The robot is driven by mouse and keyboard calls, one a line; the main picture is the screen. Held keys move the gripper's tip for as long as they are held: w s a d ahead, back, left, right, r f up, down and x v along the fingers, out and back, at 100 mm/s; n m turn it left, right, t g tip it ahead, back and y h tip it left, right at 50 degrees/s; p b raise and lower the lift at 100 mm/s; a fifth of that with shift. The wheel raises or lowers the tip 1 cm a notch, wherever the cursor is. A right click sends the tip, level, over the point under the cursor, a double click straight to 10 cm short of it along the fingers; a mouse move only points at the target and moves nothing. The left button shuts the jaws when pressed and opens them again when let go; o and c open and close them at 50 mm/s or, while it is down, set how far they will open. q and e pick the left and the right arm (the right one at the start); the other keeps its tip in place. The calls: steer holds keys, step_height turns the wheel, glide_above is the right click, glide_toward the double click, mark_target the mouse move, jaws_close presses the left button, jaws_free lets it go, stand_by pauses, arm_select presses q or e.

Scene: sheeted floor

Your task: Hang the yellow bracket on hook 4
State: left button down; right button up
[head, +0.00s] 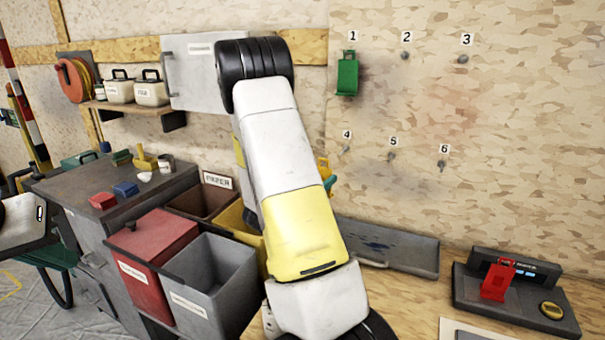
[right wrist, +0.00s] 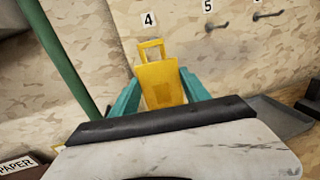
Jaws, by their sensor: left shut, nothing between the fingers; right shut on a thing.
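The yellow bracket shows in the right wrist view (right wrist: 162,84), upright with its open loop at the top, just below label 4. My right gripper (right wrist: 162,98) is shut on its body, one teal finger on each side. In the head view my right arm hides most of the bracket (head: 323,166). Hook 4 (head: 346,150) is on the wall board, right of the bracket in the head view. In the right wrist view I cannot make it out, nor tell whether the loop touches it.
A green bracket (head: 347,76) hangs on hook 1. Hooks 2 (head: 405,55), 3 (head: 462,59), 5 (head: 391,156) and 6 (head: 441,167) are bare. A red bracket (head: 497,280) stands on a dark device at right. A grey tray (head: 390,246) lies below the hooks.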

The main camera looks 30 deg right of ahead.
mark_target(329, 174)
steer(key=d, duration=0.1)
steer(key=d+r, duration=0.1)
steer(key=s, duration=0.1)
steer(key=shift+d+r+m+g, duration=0.25)
steer(key=shift+d+m+g, duration=0.05)
steer(key=shift+d+g, duration=0.1)
steer(key=shift+w+d+f, duration=0.3)
steer(key=shift+w+d, duration=0.75)
steer(key=shift+d, duration=0.2)
steer(key=shift+w+d+f, duration=0.25)
steer(key=shift+w+d, duration=0.75)
steer(key=shift+d, duration=0.3)
steer(key=shift+w+d+f, duration=0.3)
steer(key=shift+w+d, duration=0.75)
steer(key=shift+d, duration=0.2)
steer(key=o, duration=1.6)
steer(key=shift+a+f, duration=0.1)
steer(key=shift+a, duration=0.05)
